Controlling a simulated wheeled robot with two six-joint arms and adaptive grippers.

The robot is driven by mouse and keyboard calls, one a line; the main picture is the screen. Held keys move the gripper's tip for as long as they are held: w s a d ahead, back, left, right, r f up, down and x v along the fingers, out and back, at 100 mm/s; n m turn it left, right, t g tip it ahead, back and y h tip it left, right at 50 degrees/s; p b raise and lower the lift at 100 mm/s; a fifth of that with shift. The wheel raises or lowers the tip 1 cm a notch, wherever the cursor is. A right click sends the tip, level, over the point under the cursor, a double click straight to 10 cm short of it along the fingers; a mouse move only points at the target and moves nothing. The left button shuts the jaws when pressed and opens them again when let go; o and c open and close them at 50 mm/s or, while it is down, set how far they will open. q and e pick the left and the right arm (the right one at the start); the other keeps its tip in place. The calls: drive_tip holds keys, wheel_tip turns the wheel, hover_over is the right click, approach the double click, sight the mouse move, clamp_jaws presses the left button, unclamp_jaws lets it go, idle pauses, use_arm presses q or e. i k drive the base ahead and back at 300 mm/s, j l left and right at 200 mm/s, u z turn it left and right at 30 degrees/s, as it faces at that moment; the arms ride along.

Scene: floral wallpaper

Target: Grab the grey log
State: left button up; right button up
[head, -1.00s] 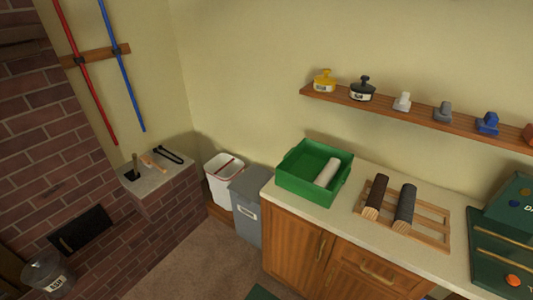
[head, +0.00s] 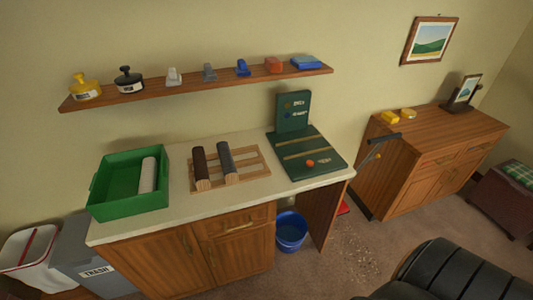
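The grey log (head: 228,162) lies on a wooden slatted rack (head: 256,180) on the counter. A dark brown log (head: 201,168) lies just left of it on the same rack, with a small gap between them. A pale whitish log (head: 148,175) lies in the green bin (head: 117,202) at the counter's left end. Neither of my grippers shows in the head view.
The counter (head: 195,205) has a narrow bare strip along its front edge. A green board (head: 306,152) with an orange knob stands right of the rack. A shelf (head: 215,83) with stamps and blocks hangs above. A black chair (head: 455,272) is at the lower right.

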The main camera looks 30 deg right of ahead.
sight(231, 174)
drive_tip(key=z, duration=0.6)
drive_tip(key=i+l, duration=0.15)
drive_tip(key=l, duration=0.2)
drive_tip(key=i+l, duration=0.1)
drive_tip(key=l, duration=0.25)
drive_tip(key=i+l, duration=0.15)
drive_tip(key=l, duration=0.2)
drive_tip(key=l+u, duration=0.15)
drive_tip(key=u, duration=0.25)
drive_tip(key=l+u, duration=0.2)
drive_tip(key=u, duration=0.2)
drive_tip(key=i+l+u, duration=0.1)
drive_tip(key=u, duration=0.3)
